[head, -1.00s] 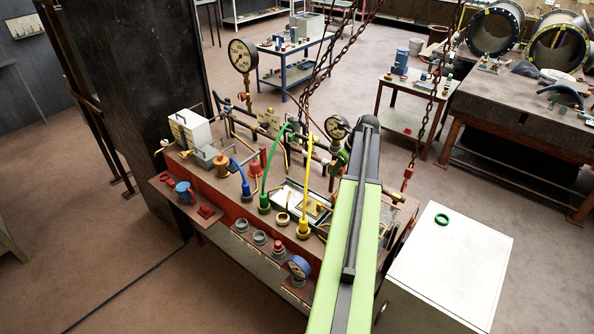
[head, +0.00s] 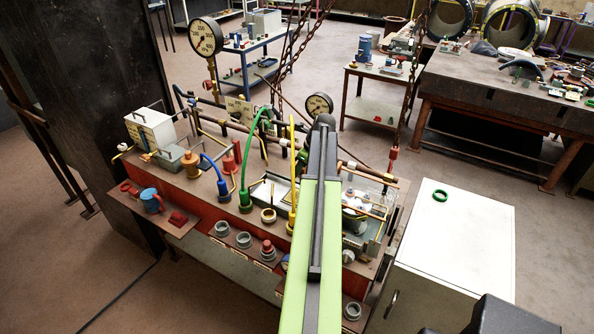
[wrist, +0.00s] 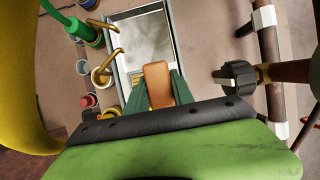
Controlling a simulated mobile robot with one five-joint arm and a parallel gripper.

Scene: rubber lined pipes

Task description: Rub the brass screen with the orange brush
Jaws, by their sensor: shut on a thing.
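My gripper (wrist: 158,84) has green fingers shut on the orange brush (wrist: 157,80), a small block seen from above in the wrist view. The brush is over the near end of a grey-rimmed tray (wrist: 116,15) with a pale, shiny floor. A small yellow-brass patch (wrist: 138,78) shows beside the left finger; it may be part of the brass screen, the rest hidden by the gripper and brush. I cannot tell whether the brush touches it. In the head view my arm hides the gripper and brush; part of the tray (head: 256,190) shows left of the arm.
A yellow hose (wrist: 22,85) curves close at the left. A dark valve knob (wrist: 237,77) and pipe (wrist: 268,50) stand at the right. A green hose fitting (head: 246,200) and brass ring (head: 268,216) are beside the tray. A white cabinet (head: 455,245) stands right of the bench.

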